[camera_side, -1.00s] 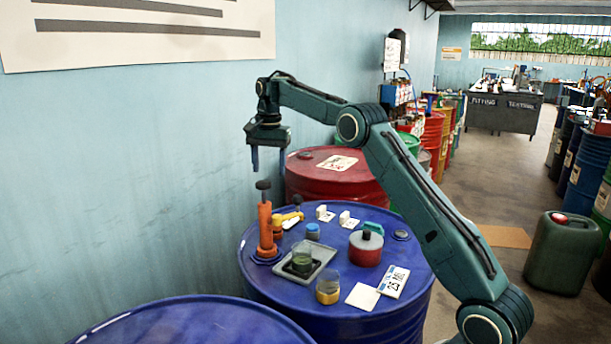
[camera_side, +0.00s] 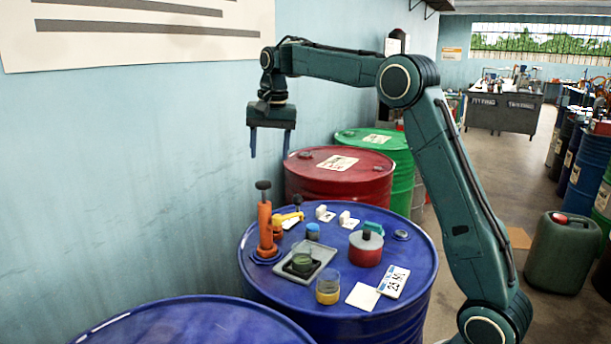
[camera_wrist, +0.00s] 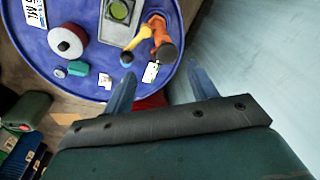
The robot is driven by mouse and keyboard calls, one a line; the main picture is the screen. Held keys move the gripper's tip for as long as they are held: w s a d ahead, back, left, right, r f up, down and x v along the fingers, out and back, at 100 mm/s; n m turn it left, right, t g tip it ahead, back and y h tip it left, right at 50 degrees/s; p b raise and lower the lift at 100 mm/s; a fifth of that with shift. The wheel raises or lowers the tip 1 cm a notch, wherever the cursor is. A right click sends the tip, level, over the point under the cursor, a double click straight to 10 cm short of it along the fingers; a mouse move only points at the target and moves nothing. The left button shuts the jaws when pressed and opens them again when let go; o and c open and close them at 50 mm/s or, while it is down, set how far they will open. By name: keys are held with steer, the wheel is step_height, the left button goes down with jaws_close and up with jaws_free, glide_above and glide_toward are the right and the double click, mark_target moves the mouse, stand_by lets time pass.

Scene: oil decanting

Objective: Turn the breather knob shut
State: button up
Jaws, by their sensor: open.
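An orange upright pump (camera_side: 265,228) with a black knob (camera_side: 263,185) on top stands on the blue drum (camera_side: 420,290). A yellow tap piece (camera_side: 287,218) with a smaller dark knob (camera_side: 298,199) is beside it. I cannot tell for sure which knob is the breather knob. In the wrist view the orange pump (camera_wrist: 158,22), the yellow piece (camera_wrist: 145,33) and a dark knob (camera_wrist: 167,52) show beyond the fingers. My gripper (camera_side: 270,145) is open and empty, well above the pump, pointing down. Its two blue fingers (camera_wrist: 160,88) are apart.
The wall (camera_side: 130,200) is close on the left.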

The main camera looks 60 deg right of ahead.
steer(key=shift+s+a+r, duration=0.4)
steer(key=shift+s+a, duration=0.15)
steer(key=shift+s, duration=0.05)
steer(key=shift+w+d, duration=0.1)
steer(key=w+d+f+m+g, duration=0.1)
steer(key=w+d+f+m, duration=0.7)
steer(key=d+f, duration=0.3)
step_height(320, 180, down, 2)
steer(key=shift+w+d+f+g, duration=0.15)
steer(key=shift+d+f+g, duration=0.1)
steer(key=shift+g, duration=0.15)
steer(key=shift+f, duration=0.1)
steer(key=shift+f, duration=6.75)
